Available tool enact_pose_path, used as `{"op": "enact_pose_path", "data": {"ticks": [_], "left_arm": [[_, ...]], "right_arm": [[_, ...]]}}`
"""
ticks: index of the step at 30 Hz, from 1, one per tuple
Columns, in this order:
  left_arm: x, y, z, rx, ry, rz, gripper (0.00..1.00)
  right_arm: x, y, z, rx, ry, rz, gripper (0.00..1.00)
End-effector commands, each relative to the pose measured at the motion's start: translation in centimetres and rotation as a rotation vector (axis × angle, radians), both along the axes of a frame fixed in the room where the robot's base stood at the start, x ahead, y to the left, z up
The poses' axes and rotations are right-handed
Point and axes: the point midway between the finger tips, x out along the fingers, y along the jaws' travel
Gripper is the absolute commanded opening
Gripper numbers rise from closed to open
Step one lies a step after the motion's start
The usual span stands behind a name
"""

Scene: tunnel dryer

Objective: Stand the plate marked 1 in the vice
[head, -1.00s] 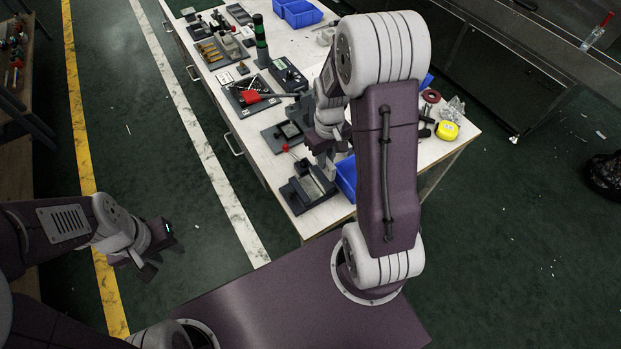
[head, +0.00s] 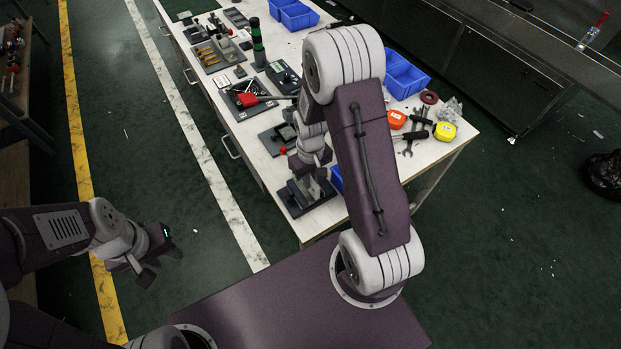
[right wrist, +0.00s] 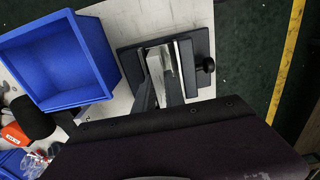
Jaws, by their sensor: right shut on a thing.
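The vice (head: 292,199) is a dark block with a base plate at the near end of the bench. In the right wrist view the vice (right wrist: 203,45) shows a light jaw edge and a black knob on its right. My right gripper (head: 310,184) is right over the vice, shut on a thin pale plate (right wrist: 156,65). The plate is on edge at the vice's jaws; whether it is seated between them I cannot tell. No number is readable on it. My left gripper (head: 136,271) is open and empty, off the bench above the floor.
A blue bin (right wrist: 62,62) stands close beside the vice. A dark fixture with a red knob (head: 283,150) lies just behind it. Tools, a yellow tape measure (head: 444,131) and more blue bins (head: 405,76) occupy the bench's right side.

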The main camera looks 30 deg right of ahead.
Motion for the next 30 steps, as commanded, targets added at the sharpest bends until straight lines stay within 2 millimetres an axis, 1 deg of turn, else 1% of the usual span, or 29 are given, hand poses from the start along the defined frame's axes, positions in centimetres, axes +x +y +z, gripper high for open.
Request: {"op": "enact_pose_path", "data": {"ticks": [4,5,6,7,28,30], "left_arm": [[0.0,0.0,-0.41,0.0,0.0,0.0,0.36],[0.0,0.0,-0.35,0.0,0.0,0.0,0.36],[0.0,0.0,-0.33,0.0,0.0,0.0,0.36],[-0.01,0.0,-0.33,0.0,0.0,0.0,0.36],[0.0,0.0,-0.46,0.0,0.0,0.0,0.36],[0.0,0.0,-0.22,0.0,0.0,0.0,0.36]], "right_arm": [[-0.01,0.0,-0.63,0.0,0.0,0.0,0.0],[-0.03,0.01,-0.59,0.0,0.001,0.0,0.2],[-0.06,0.02,-0.57,0.0,0.002,0.0,0.31],[-0.08,0.01,-0.59,0.001,0.002,0.0,0.36],[-0.34,-0.05,-0.85,0.0,0.01,0.0,0.36],[-0.35,-0.05,-0.53,0.0,0.01,0.0,0.36]]}}
